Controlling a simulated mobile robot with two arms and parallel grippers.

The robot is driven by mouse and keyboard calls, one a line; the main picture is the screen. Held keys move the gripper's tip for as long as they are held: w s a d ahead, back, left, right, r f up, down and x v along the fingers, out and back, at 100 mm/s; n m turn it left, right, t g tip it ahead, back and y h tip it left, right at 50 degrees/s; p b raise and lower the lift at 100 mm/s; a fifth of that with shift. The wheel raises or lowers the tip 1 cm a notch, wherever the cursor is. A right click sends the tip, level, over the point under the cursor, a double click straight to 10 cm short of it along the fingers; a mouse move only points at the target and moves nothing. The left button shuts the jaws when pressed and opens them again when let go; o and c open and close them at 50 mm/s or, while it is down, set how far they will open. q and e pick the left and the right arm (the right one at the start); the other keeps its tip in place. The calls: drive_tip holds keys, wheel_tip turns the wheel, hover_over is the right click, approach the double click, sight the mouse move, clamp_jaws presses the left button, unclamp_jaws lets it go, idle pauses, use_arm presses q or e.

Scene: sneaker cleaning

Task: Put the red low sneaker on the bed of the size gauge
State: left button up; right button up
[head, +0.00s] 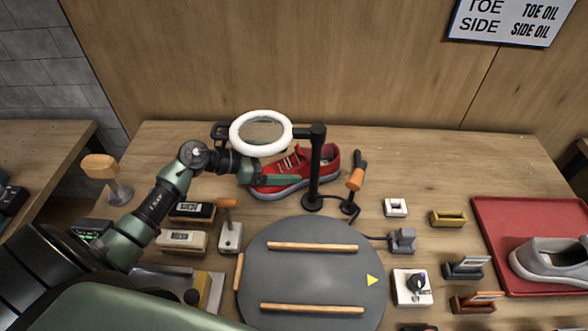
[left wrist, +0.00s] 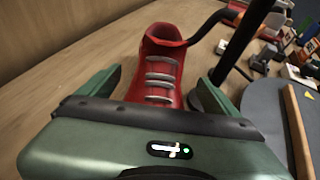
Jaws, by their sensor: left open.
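The red low sneaker (head: 322,165) stands on the table behind the round grey plate, partly behind the lamp post and my gripper. In the left wrist view the red sneaker (left wrist: 160,73) lies ahead, with its laces between my fingers. My left gripper (head: 270,186) is open at the sneaker's left part; the fingers (left wrist: 150,92) are on either side of it, and I cannot tell whether they touch. A flat metal device with a yellow part (head: 205,290) at the front left, partly hidden by my arm, may be the size gauge. My right gripper is out of view.
A ring lamp (head: 234,133) on a black post (head: 315,165) overhangs the sneaker. The round plate (head: 310,280) carries wooden bars. Brushes (head: 182,240) stand left of it; small blocks and a red tray (head: 490,215) with a grey sneaker (head: 550,262) are right. The back right is clear.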

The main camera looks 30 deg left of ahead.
sight(294, 162)
use_arm(q)
drive_tip(key=x, duration=0.1)
drive_tip(key=p+x, duration=0.1)
drive_tip(key=shift+w+d+r, duration=0.15)
drive_tip(key=shift+w+d, duration=0.15)
drive_tip(key=shift+w+d+f, duration=0.15)
drive_tip(key=shift+d+f, duration=0.05)
drive_tip(key=shift+f, duration=0.1)
drive_tip(key=shift+a+r, duration=0.1)
clamp_jaws()
drive_tip(key=s+a+r+b, duration=0.4)
drive_tip(key=s+a+r, duration=0.3)
drive_tip(key=a, duration=0.5)
drive_tip(key=shift+s+r, duration=0.35)
drive_tip(key=shift+r, duration=0.15)
